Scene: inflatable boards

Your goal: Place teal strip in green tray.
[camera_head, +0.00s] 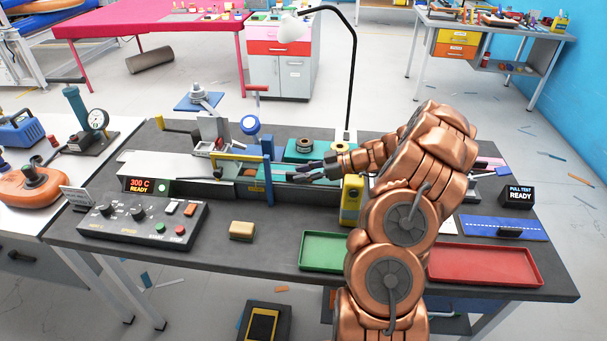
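A teal strip (279,174) lies along the welding machine's bed, just right of its blue upright, and its left part is hidden. My gripper (296,174) points left from the copper arm, its dark fingers at the strip's right end. The fingers are too small and overlapped to tell whether they are open or shut on the strip. The green tray (325,252) is at the front middle of the dark bench, left of my arm. It looks empty, and its right end is partly behind my arm.
A red tray (485,266) is right of my arm. A yellow block-like device (351,200) stands close below my gripper. A black lamp post (352,80) rises behind. A control box (142,218) and a tan block (242,230) are at left. The bench between block and green tray is clear.

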